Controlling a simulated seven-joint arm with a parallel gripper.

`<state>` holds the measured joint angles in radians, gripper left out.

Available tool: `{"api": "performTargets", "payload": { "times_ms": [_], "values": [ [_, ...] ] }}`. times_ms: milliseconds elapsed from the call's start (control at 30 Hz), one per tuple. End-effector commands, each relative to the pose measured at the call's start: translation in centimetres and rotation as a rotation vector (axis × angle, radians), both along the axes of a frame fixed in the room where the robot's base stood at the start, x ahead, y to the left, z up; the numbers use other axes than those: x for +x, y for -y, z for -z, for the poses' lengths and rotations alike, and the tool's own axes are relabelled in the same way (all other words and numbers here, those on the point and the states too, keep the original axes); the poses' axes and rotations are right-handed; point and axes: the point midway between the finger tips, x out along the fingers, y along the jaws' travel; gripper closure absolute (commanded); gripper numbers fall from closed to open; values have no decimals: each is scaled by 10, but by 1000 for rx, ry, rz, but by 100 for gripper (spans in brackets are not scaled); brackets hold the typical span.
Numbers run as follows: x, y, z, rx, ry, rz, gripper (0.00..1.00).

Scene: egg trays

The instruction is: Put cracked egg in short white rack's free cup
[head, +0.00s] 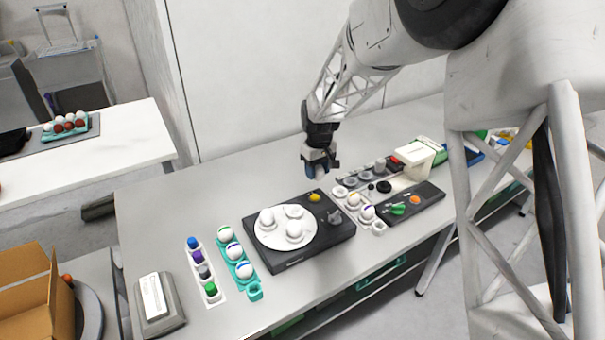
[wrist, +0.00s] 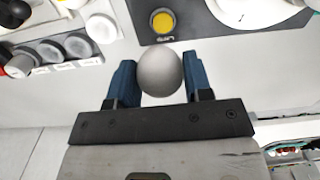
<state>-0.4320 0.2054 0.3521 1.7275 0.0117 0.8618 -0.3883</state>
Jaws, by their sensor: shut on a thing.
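My gripper (head: 318,172) is over the table behind the black turntable unit; in the wrist view its blue fingers (wrist: 160,85) are shut on a plain grey-looking egg (wrist: 160,70). No crack shows on the side facing the camera. In the head view the egg is hidden or too small to make out. A short white rack (head: 379,229) stands right of the turntable unit, with banded white eggs (head: 367,212) in its middle. Its near end cup looks empty; the far end cup (head: 340,191) also looks empty. My gripper is above and behind this rack, apart from it.
The turntable unit (head: 275,257) has white eggs on its disc and a yellow button (wrist: 163,22). A teal rack (head: 255,291) with white eggs and a white rack (head: 216,300) with coloured pieces stand left. The table's back left is clear.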

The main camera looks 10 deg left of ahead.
Motion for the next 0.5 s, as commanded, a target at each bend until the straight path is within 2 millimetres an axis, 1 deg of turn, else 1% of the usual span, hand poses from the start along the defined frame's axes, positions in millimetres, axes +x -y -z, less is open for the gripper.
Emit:
{"api": "performTargets", "payload": {
  "times_ms": [33, 200, 333, 400, 500],
  "values": [
    [13, 9, 7, 0, -3, 27, 62],
    [51, 37, 23, 2, -6, 110, 62],
    [71, 53, 33, 3, -7, 156, 62],
    [79, 59, 36, 5, -8, 172, 62],
    [85, 65, 40, 5, -8, 187, 62]
  ]
}}
